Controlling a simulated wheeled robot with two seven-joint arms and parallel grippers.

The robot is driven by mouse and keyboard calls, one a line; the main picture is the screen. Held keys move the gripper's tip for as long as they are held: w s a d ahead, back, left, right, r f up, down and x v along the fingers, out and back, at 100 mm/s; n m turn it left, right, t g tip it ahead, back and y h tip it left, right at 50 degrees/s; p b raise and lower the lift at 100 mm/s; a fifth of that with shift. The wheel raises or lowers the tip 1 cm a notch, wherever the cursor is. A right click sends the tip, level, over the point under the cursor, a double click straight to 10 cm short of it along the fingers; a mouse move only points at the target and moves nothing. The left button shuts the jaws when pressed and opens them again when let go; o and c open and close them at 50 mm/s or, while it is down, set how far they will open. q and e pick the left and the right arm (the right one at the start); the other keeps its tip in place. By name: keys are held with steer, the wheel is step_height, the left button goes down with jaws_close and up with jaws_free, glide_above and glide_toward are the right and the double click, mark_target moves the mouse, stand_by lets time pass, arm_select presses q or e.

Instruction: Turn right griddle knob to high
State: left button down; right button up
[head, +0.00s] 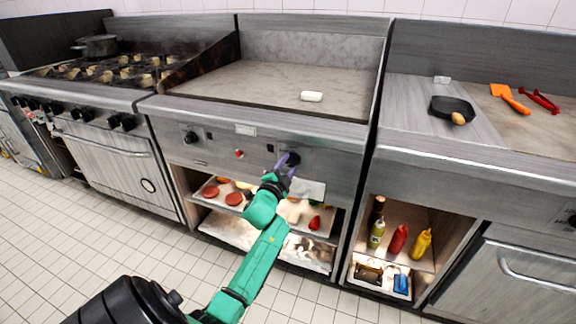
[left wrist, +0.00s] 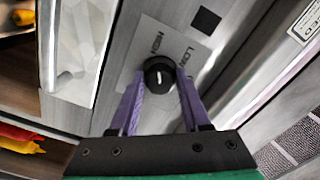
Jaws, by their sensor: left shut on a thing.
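The right griddle knob (head: 294,158) is on the front panel of the griddle (head: 270,82). My left gripper (head: 287,165) is at this knob, its purple fingers shut on it. In the left wrist view the black knob (left wrist: 159,76) sits between the two fingertips of my left gripper (left wrist: 160,88). Its short white mark runs roughly up and down in that picture, toward the side with the HIGH lettering; LOW is printed to the right. The exact setting is hard to tell. My right gripper is not in view.
The left griddle knob (head: 191,138) and a red button (head: 239,153) are on the same panel. Open shelves below hold food trays and bottles. A pan (head: 452,107) stands on the right counter.

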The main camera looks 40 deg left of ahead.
arm_select(q)
steer(key=shift+r, duration=0.45)
steer(key=shift+c, duration=1.9)
jaws_free()
steer(key=shift+w+f, duration=0.25)
steer(key=shift+f, duration=0.1)
steer(key=v, duration=1.4)
steer(key=shift+s+p, duration=0.3)
steer(key=shift+p, duration=0.05)
steer(key=shift+d, duration=0.1)
